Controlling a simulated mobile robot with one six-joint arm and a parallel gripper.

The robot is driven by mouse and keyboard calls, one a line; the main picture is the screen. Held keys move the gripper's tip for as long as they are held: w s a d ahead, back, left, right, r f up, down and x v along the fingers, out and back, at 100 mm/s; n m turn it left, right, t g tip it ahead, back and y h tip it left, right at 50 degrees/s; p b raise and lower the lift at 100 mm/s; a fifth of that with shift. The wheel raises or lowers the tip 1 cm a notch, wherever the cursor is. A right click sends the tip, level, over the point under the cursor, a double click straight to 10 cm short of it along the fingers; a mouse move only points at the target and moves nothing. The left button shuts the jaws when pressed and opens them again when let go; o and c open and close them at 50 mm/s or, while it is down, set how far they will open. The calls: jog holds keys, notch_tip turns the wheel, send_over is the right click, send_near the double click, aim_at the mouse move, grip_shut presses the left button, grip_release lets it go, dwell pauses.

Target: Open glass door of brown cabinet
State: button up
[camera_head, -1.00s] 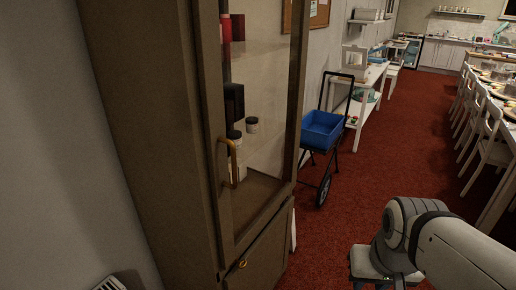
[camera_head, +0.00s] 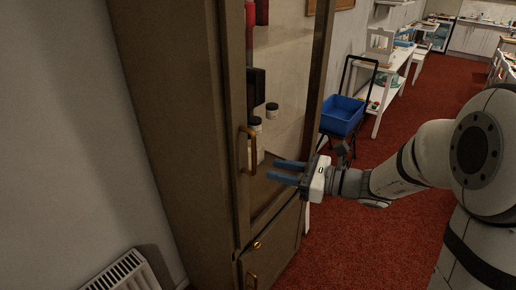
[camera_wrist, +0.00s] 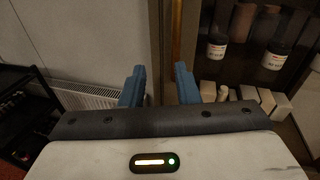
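The brown cabinet (camera_head: 165,120) stands at the left-centre of the head view, with its glass door (camera_head: 287,95) closed. A brass handle (camera_head: 249,150) is on the left edge of the door's frame. My gripper (camera_head: 278,172) is open and empty, its two blue fingers pointing left toward the handle, in front of the glass and a little right of the handle. In the wrist view the fingers (camera_wrist: 160,88) are apart, with the cabinet's door frame (camera_wrist: 168,50) showing beyond the gap. Jars (camera_wrist: 217,47) show behind the glass.
A white radiator (camera_head: 125,275) is at the wall on the left. A blue cart (camera_head: 342,115) stands right of the cabinet. Red carpet (camera_head: 350,250) is open in front.

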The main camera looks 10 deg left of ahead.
aim_at(254, 174)
jog(key=shift+m+t+y, duration=0.3)
jog(key=shift+m+t, duration=0.2)
jog(key=shift+m, duration=0.1)
jog(key=w+a, duration=0.1)
jog(key=a, duration=0.1)
jog(key=w+a+p, duration=0.1)
jog(key=a, duration=0.2)
jog(key=w+a, duration=0.1)
jog(key=a, duration=0.1)
jog(key=shift+w+a+r, duration=0.2)
jog(key=shift+a+r, duration=0.05)
jog(key=shift+a, duration=0.1)
jog(key=shift+c, duration=0.6)
grip_shut()
